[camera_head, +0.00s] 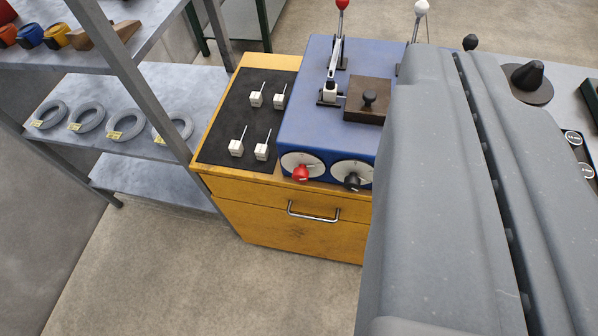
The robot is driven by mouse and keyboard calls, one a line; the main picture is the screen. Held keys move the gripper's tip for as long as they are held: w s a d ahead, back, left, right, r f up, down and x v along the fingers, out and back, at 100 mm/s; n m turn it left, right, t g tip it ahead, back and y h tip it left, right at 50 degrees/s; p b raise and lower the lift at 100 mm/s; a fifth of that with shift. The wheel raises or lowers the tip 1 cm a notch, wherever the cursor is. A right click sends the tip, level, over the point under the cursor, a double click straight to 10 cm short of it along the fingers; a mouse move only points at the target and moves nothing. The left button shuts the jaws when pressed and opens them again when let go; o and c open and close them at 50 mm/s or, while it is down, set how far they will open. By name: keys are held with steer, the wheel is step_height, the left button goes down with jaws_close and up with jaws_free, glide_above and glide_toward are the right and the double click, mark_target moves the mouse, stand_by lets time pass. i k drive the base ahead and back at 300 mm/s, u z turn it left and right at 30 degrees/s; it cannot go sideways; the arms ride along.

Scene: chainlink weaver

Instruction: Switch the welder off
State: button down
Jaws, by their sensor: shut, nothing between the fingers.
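The blue welder (310,118) stands on a yellow cabinet (268,207), in the middle of the view. Its front has two white dials, the left with a red knob (301,174) and the right with a black knob (352,181). On top are a lever with a red ball (342,4), a lever with a white ball (421,8) and a dark block with a black knob (369,97). My grey arm covers the welder's right part. My gripper's fingers do not show. I cannot read the dial settings.
A black mat (248,118) with several small white pieces lies left of the welder. A grey shelf rack (150,75) with several wire coils is at the left. A grey bench (553,111) shows at right. The floor (170,270) before the cabinet is clear.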

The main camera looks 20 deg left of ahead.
mark_target(300, 174)
steer(key=z, duration=1.4)
steer(key=k, duration=1.8)
steer(key=u, duration=1.4)
steer(key=i, duration=1.05)
